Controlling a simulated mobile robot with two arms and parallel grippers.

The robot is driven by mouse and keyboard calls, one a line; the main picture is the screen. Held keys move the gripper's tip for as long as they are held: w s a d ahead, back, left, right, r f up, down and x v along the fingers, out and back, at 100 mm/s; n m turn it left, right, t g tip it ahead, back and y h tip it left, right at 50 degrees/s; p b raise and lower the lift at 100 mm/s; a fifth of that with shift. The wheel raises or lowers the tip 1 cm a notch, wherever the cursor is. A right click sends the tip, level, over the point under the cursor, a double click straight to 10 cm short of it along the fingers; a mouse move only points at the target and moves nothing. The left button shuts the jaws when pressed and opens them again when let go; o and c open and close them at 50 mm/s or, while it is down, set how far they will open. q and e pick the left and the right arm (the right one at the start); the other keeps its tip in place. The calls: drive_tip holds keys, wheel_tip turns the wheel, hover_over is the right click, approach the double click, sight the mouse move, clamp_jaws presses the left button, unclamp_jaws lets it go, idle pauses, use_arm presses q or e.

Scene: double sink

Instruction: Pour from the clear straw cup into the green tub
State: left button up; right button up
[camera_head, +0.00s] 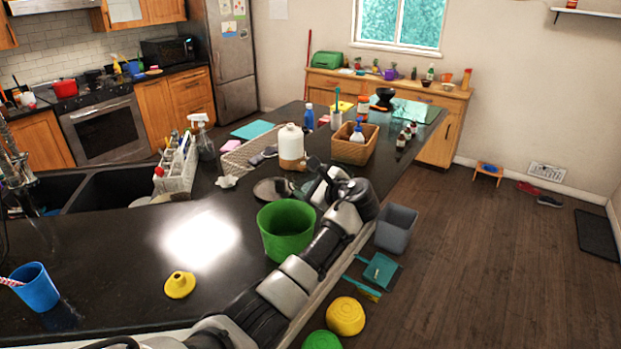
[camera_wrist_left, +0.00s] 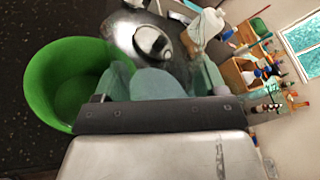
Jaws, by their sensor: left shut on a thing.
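The green tub (camera_head: 286,232) stands open on the black counter, left of my left arm. It also shows at the left of the left wrist view (camera_wrist_left: 40,75), and its visible inside looks empty. My left gripper (camera_head: 313,180) is behind and to the right of the tub in the head view. In the left wrist view the gripper (camera_wrist_left: 160,80) is shut on a pale, see-through object (camera_wrist_left: 153,84), which seems to be the clear straw cup. Its straw, contents and tilt cannot be made out. My right gripper is out of view.
A glass lid (camera_head: 272,189) lies behind the tub, with a white bottle (camera_head: 291,146) and a wicker basket (camera_head: 355,146) beyond. The counter between is mostly clear.

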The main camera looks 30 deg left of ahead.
use_arm(q)
drive_tip(key=shift+f+n+b, duration=0.3)
drive_tip(key=shift+f+b, duration=0.1)
drive_tip(key=shift+f, duration=0.1)
drive_tip(key=shift+w+d+f+n+h+b, duration=0.15)
drive_tip(key=shift+f+n+h+b, duration=0.35)
drive_tip(key=shift+b, duration=1.4)
drive_tip(key=shift+f+n+t+h+b, duration=0.35)
drive_tip(key=shift+n+b, duration=0.3)
drive_tip(key=shift+b, duration=1.45)
drive_tip(key=shift+f+n+t+h+b, duration=0.3)
drive_tip(key=shift+n+b, duration=0.35)
drive_tip(key=shift+b, duration=1.4)
drive_tip(key=shift+s+r+n+t+h+p, duration=0.2)
drive_tip(key=shift+n+t+h+p, duration=0.2)
drive_tip(key=shift+n, duration=0.3)
drive_tip(key=shift+a+r+n+p, duration=0.25)
drive_tip(key=shift+n+p, duration=0.05)
drive_tip(key=shift+p, duration=0.05)
drive_tip(key=r+n+t+p, duration=0.1)
drive_tip(key=s+a+n+t+h, duration=0.1)
drive_tip(key=shift+s+r+n+p, duration=0.15)
drive_tip(key=shift+r+n+p, duration=0.25)
drive_tip(key=shift+s+a+r+n+t+h, duration=0.25)
drive_tip(key=shift+s+n+h, duration=0.1)
drive_tip(key=shift+n, duration=0.15)
drive_tip(key=shift+w, duration=0.1)
